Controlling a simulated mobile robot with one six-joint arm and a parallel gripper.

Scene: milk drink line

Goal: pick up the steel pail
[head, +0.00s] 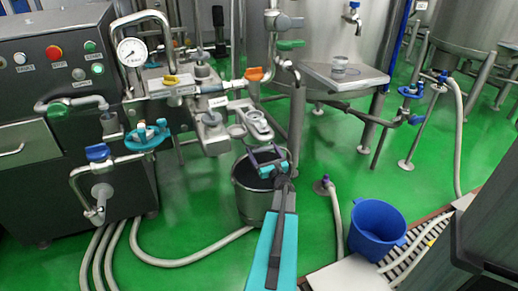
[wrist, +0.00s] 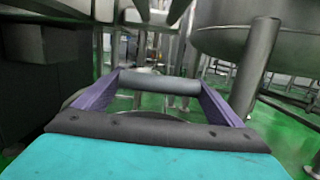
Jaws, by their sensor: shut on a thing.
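The steel pail (head: 250,205) is a grey, open-topped bucket below the machine's outlet, in the middle of the head view. My gripper (head: 266,155) is above the pail's mouth and hides part of its rim. In the wrist view my gripper's purple fingers are on both ends of a grey cylindrical grip (wrist: 160,83), which appears to be the pail's handle. The gripper is shut on it. Most of the pail is hidden behind the gripper in the wrist view. I cannot tell whether the pail touches the floor.
A blue bucket (head: 377,229) stands at the right by a floor grate (head: 420,243). A dark control cabinet (head: 40,170) with hoses is at the left. A steel tank (head: 330,45) on legs stands behind. Hoses (head: 195,262) lie on the green floor around the pail.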

